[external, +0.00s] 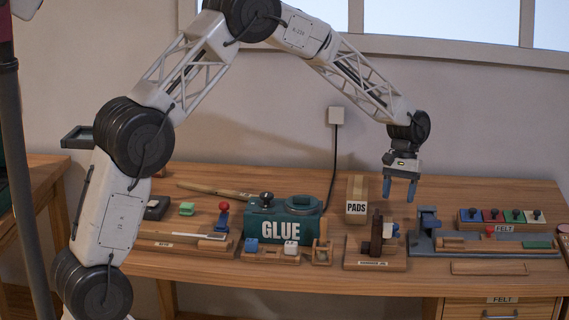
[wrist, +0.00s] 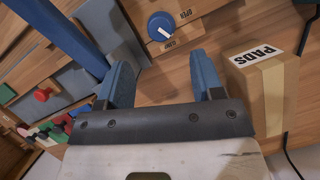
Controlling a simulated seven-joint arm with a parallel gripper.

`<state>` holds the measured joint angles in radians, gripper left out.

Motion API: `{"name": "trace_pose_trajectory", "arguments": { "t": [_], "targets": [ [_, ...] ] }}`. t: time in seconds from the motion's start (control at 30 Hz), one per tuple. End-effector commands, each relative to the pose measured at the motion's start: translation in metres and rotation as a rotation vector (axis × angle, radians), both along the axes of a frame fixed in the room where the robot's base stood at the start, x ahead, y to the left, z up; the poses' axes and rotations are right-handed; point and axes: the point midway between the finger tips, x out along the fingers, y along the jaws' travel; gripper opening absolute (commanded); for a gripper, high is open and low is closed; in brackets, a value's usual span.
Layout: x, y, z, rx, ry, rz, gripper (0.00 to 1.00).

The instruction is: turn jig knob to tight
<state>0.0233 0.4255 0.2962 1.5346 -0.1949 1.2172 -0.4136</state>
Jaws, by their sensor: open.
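A round blue knob (wrist: 161,26) with a white pointer mark sits on a wooden block at the top of the wrist view. In the external view the wooden jig (external: 375,265) with a dark upright stands at the front of the bench, right of centre. The knob is hard to make out there. My gripper (external: 398,194) is open and empty, pointing down above and behind the jig. Its blue fingers (wrist: 161,64) are apart, short of the knob in the wrist view.
A PADS box (external: 357,200) stands left of my gripper and also shows in the wrist view (wrist: 262,88). A grey-blue fixture (external: 430,240) and felt blocks (external: 500,217) lie right. The green GLUE pot (external: 282,222) is left.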

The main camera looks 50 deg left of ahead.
Motion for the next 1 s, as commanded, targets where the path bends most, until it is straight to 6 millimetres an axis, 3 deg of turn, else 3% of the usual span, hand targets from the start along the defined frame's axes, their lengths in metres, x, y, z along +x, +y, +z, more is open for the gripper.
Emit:
{"name": "trace_pose_trajectory", "arguments": {
  "t": [0.5,1.0],
  "targets": [
    [-0.027,-0.015,0.004,0.106,-0.325,-0.335,0.61],
    [-0.028,-0.016,0.004,0.115,-0.356,-0.371,0.61]
  ]
}}
